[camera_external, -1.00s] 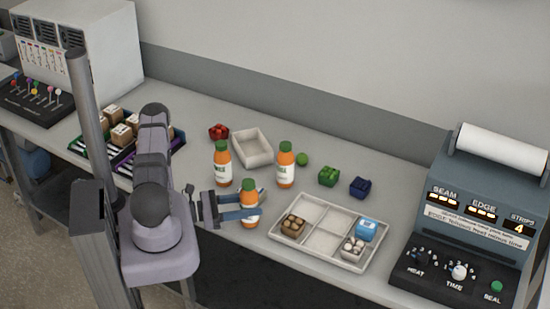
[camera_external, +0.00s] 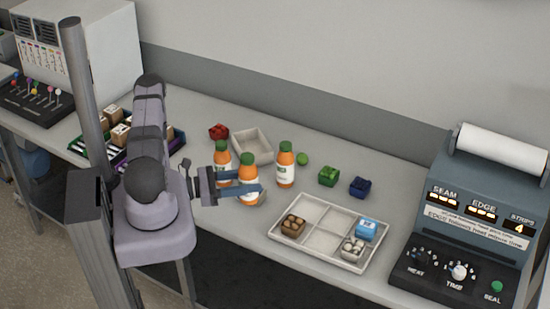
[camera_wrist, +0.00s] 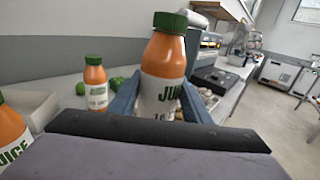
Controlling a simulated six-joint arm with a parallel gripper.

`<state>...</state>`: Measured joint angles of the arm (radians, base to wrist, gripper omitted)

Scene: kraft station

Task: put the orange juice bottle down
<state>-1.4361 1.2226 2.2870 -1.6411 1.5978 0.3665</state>
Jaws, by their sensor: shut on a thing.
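My gripper (camera_external: 243,186) is shut on an orange juice bottle (camera_external: 248,172) with a green cap and white label. The held bottle is upright and appears raised above the counter near its front edge. It fills the middle of the wrist view (camera_wrist: 163,60), between the blue fingers. A second juice bottle (camera_external: 222,156) stands just behind and left of it, partly hidden by the held bottle and the fingers. A third juice bottle (camera_external: 286,169) stands to the right and behind. Both also look upright in the wrist view, the third at left centre (camera_wrist: 95,83).
A divided white tray (camera_external: 306,248) with eggs, a brown item and a blue box lies to the right. A sealing machine (camera_external: 470,220) stands at right.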

